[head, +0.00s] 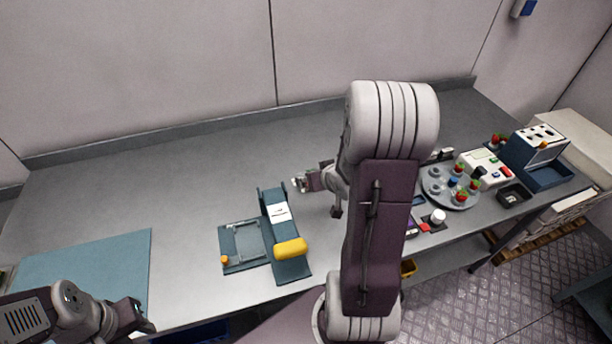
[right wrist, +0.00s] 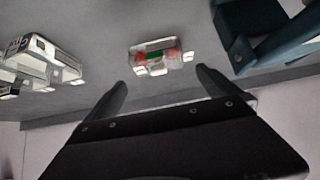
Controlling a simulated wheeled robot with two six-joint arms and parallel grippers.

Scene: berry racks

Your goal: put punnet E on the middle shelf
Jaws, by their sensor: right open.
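A small clear punnet with red and green inside (right wrist: 157,57) lies on the counter in the right wrist view, just beyond my right gripper's fingertips. No letter is readable on it, so I cannot tell whether it is punnet E. My right gripper (right wrist: 162,80) is open and empty, its fingers spread on either side of that punnet and apart from it. In the head view this gripper (head: 302,184) is low over the counter, partly behind my arm. My left gripper (head: 138,318) is at the lower left, away from the punnets; its jaws are unclear. I cannot identify the middle shelf.
More pale punnets or boxes (right wrist: 40,62) stand at left in the wrist view. A teal stand (head: 290,264) with a yellow roll (head: 290,249) is near my right gripper. A round berry tray (head: 432,190) is at right. A blue mat (head: 85,265) lies left. The back counter is clear.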

